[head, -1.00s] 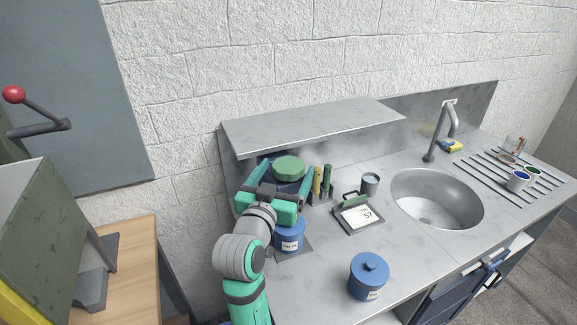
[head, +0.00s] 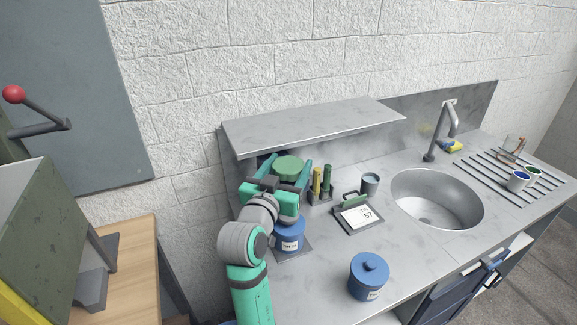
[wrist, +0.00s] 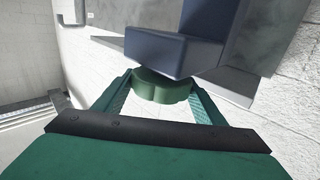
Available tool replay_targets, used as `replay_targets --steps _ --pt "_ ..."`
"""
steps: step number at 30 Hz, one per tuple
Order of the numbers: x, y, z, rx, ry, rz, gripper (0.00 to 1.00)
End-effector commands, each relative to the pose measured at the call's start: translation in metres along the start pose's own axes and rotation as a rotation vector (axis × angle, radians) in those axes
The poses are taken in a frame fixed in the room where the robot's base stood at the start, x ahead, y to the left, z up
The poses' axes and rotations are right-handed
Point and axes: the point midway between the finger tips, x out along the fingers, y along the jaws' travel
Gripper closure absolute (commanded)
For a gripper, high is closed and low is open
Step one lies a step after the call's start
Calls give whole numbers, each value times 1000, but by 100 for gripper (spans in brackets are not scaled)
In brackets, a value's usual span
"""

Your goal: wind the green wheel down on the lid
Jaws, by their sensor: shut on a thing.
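The green wheel (head: 288,166) is a thick lobed disc, raised above the counter under the shelf. My gripper (head: 286,170) is shut on it, with one finger on each side. The wrist view shows the wheel (wrist: 161,86) between the two teal fingers, close to a dark blue block (wrist: 158,51). A blue jar (head: 290,236) with a white label stands on a grey base (head: 296,251) below my gripper. My gripper hides the jar's top, so I cannot tell how its lid sits.
A shelf (head: 310,125) overhangs the work area. To the right are a holder with several upright tools (head: 321,185), a grey cup (head: 370,184) and a scale-like display (head: 358,216). A lidded blue jar (head: 369,277) stands at the front. The sink (head: 437,200) is further right.

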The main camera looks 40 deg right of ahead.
Motion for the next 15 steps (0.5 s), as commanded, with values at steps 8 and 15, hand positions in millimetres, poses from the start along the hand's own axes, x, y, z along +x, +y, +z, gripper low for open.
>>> replay_targets --steps 8,15 --pt "0 -1 0 -1 -2 79 58" --pt "0 0 0 -1 -2 82 58"
